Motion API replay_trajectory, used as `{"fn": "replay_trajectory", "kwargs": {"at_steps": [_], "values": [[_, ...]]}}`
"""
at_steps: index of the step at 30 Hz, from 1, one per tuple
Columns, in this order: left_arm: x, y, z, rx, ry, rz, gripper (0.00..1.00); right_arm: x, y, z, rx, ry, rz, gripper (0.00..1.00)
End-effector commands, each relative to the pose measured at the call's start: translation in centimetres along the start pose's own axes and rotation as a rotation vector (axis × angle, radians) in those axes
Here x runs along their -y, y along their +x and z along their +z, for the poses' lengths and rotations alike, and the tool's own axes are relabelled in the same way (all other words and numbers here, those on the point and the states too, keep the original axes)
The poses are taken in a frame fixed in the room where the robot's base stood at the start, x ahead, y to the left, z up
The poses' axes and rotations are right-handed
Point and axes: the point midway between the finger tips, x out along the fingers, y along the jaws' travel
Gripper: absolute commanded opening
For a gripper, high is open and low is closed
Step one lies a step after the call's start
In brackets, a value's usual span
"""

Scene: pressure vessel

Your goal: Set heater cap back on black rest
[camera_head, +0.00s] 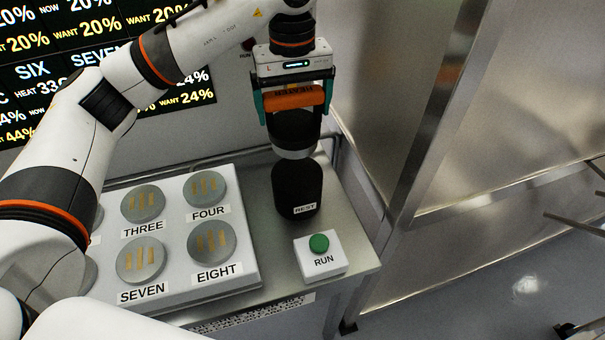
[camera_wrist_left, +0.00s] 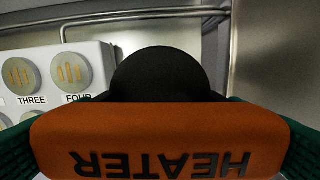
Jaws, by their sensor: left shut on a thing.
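The heater cap has an orange handle, a dark body and a silver lower band (camera_head: 294,153). My left gripper (camera_head: 295,100) is shut on its orange handle, with green fingers at both ends. The cap hangs roughly upright above the black rest (camera_head: 297,186), a dark round block labelled REST on the steel bench. In this view the cap's lower edge meets the top of the rest; I cannot tell whether they touch. In the left wrist view the orange handle (camera_wrist_left: 160,140) reads HEATER upside down, and a black round shape shows behind it. My right gripper is not in view.
A white block (camera_head: 187,243) with several round numbered contact plates stands left of the rest. A RUN box with a green button (camera_head: 319,243) sits in front of it. A metal wall and frame (camera_head: 440,130) rise at the right.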

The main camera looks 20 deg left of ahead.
Motion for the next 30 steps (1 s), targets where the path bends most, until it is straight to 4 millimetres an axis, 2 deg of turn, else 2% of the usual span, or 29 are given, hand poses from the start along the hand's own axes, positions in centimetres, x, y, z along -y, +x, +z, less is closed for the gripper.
{"fn": "replay_trajectory", "kwargs": {"at_steps": [2, 4, 11, 17, 24, 30], "values": [[0.6, -0.5, 0.2, -0.006, -0.039, 0.000, 0.45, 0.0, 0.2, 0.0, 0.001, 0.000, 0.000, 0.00], [0.7, 0.1, 0.2, -0.012, -0.054, 0.002, 0.45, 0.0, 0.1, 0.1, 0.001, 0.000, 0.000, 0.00], [0.7, 3.8, 0.2, -0.012, -0.058, 0.003, 0.45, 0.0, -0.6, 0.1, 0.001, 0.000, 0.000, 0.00], [0.7, 5.4, 0.2, -0.009, -0.056, 0.001, 0.45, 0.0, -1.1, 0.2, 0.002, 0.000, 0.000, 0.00], [0.7, 8.4, 0.2, -0.009, -0.056, 0.002, 0.45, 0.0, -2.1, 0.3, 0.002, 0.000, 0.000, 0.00], [0.7, 8.9, 0.2, -0.006, -0.055, 0.000, 0.45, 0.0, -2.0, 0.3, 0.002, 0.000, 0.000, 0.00]]}}
